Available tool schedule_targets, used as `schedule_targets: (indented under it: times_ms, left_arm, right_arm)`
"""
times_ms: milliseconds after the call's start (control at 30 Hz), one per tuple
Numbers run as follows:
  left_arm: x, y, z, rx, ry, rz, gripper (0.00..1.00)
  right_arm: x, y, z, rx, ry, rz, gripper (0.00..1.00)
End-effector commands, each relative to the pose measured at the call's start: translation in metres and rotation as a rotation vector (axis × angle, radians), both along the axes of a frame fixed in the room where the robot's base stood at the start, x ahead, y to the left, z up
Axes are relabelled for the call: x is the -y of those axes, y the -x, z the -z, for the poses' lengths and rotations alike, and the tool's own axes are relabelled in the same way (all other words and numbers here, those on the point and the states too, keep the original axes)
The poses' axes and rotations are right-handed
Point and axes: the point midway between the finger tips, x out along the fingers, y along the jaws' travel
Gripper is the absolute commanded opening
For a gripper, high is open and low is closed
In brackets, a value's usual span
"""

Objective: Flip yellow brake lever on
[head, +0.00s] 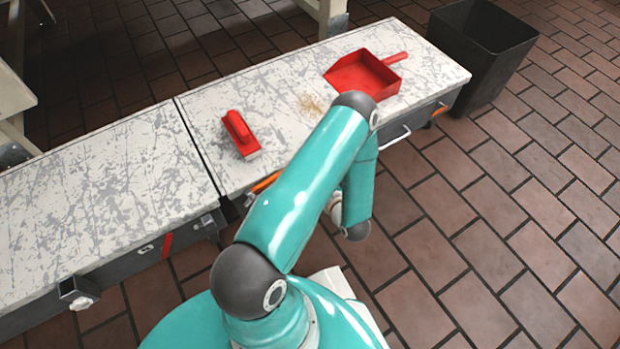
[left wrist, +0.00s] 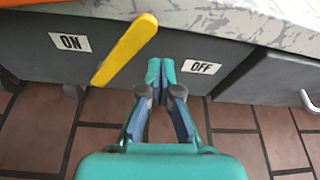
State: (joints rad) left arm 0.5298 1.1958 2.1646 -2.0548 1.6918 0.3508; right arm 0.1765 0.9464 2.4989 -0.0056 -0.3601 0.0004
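In the left wrist view, the yellow brake lever (left wrist: 125,48) stands slanted on the dark front of the bench. Its lower end is beside the ON label (left wrist: 70,42), and its upper end leans right toward the middle. The OFF label (left wrist: 201,67) is farther right. My left gripper (left wrist: 160,70) is shut, with its fingertips together and nothing visible between them. It is just right of the lever, between the lever and the OFF label. I cannot tell whether it touches the lever. In the head view the lever and gripper are hidden. My right gripper is not in view.
A red brush (head: 240,134) and a red dustpan (head: 362,76) lie on the worn bench top (head: 285,75), with crumbs (head: 310,104) between them. A black bin (head: 486,50) stands at the right end. An orange part (left wrist: 62,6) is above ON. The tiled floor is clear at right.

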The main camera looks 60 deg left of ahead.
Motion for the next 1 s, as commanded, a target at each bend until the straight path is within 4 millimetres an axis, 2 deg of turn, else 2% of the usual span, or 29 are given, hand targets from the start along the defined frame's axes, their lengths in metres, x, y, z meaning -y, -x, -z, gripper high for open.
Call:
schedule_targets:
  times_ms: [33,100,133,200,400,600,1000]
  left_arm:
    - [0.0,-0.007,0.011,0.004,0.001,0.006,0.0]
    - [0.001,-0.015,0.018,0.008,0.003,0.013,0.0]
    - [0.01,-0.013,0.007,0.001,0.007,0.018,0.0]
    - [0.026,-0.009,0.003,-0.002,0.008,0.021,0.0]
    - [0.066,-0.003,-0.003,0.001,0.009,0.025,0.0]
    - [0.092,0.003,-0.005,0.003,0.008,0.024,0.0]
    - [0.1,0.005,-0.005,0.005,0.007,0.022,0.0]
  right_arm:
    - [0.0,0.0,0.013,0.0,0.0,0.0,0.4]
    - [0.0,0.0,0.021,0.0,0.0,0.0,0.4]
    - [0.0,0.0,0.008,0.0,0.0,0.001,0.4]
    - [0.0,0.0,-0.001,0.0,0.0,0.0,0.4]
    - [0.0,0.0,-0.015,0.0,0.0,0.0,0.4]
    - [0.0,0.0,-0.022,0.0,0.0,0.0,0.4]
    - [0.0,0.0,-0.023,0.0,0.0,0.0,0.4]
